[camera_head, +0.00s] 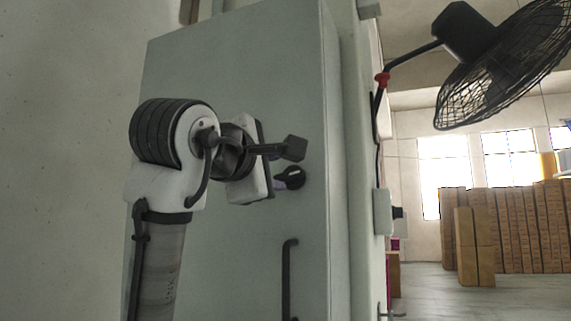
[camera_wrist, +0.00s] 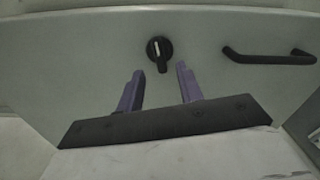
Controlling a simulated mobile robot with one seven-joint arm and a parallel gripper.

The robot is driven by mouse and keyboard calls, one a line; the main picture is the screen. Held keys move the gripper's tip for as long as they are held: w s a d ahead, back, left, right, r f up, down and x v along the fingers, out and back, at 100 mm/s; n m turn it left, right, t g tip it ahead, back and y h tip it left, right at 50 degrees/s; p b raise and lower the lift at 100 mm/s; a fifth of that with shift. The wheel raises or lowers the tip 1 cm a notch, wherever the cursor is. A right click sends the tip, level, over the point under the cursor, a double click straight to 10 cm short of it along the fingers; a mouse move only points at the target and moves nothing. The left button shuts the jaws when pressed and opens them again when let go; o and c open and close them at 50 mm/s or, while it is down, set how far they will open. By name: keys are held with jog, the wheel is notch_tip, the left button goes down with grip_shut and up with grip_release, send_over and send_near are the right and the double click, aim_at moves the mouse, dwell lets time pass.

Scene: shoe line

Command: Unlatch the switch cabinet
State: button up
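The grey switch cabinet (camera_head: 220,70) fills the middle of the head view, with its door shut. A round black latch knob (camera_head: 291,178) sits on the door near its right edge. In the wrist view the knob (camera_wrist: 159,50) shows a white mark on its raised grip, which stands nearly upright in the picture. My gripper (camera_wrist: 160,76) is open and empty. Its two purple fingers point at the knob, which shows just beyond and between the fingertips, apparently apart from them. In the head view my wrist hides most of the fingers.
A black bar handle (camera_head: 289,278) is on the door below the knob; it also shows at the right in the wrist view (camera_wrist: 268,57). A black fan (camera_head: 505,65) hangs at the upper right. Stacked brown cartons (camera_head: 510,230) stand far off at the right.

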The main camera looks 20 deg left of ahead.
aim_at(286, 176)
jog(key=w+p, duration=0.2)
jog(key=w, duration=0.4)
jog(key=shift+d, duration=0.1)
jog(key=shift+c, duration=0.3)
jog(key=c, duration=0.6)
jog(key=shift+m, duration=1.3)
jog(key=o, duration=0.7)
jog(key=shift+c, duration=0.2)
jog(key=s+b, duration=0.5)
jog(key=s, duration=0.8)
jog(key=shift+s+a+b, duration=0.25)
jog(key=shift+s+b, duration=0.1)
jog(key=shift+s, duration=0.05)
